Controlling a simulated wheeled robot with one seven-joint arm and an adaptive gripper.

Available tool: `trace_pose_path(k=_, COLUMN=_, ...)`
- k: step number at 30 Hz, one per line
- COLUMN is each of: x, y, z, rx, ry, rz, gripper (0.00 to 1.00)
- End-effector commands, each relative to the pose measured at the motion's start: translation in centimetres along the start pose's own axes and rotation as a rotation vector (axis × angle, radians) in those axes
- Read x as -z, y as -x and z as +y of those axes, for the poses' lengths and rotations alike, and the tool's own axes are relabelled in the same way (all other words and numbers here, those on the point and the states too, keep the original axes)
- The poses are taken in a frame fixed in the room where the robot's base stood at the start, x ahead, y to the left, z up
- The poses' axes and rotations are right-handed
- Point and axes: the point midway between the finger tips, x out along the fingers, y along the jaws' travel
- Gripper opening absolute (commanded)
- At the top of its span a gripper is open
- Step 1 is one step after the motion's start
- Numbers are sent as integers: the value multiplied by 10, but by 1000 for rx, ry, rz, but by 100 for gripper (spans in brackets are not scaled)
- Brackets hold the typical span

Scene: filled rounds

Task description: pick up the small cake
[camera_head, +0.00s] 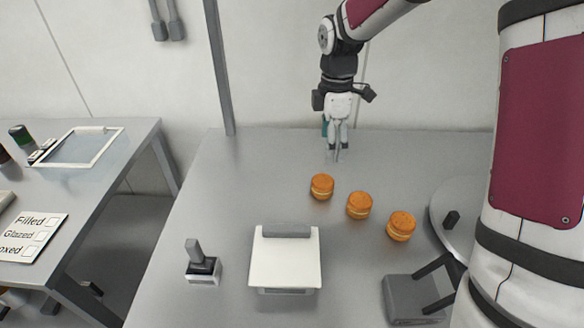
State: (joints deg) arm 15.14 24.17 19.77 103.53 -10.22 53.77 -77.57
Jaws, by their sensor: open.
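Three small round orange-brown cakes, each with a pale filling line, stand in a diagonal row on the grey metal table (230,215). The left cake (322,186) is farthest back, the middle cake (359,205) is beside it, and the right cake (401,226) is nearest. They are apart from each other. My gripper (338,153) points down above the back of the table, behind the left cake. It is open and touches no cake. Its fingertips look close together from this angle.
A white box-like device (285,262) and a small dark-handled stamp (202,264) stand in front. A grey block with a black handle (412,298) and a round grey plate (440,205) are at right. A side table (105,170) holds a tray and checklist sign (32,236).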

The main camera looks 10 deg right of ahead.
Motion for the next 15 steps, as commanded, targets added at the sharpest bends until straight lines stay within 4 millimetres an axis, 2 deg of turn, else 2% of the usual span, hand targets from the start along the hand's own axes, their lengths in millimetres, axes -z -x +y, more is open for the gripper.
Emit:
trace_pose_path(k=5, x=0, y=-16, z=2, rx=9, ry=23, rz=4, gripper=74)
trace_pose_path(k=15, x=1, y=-75, z=2, rx=8, ry=22, rz=5, gripper=74)
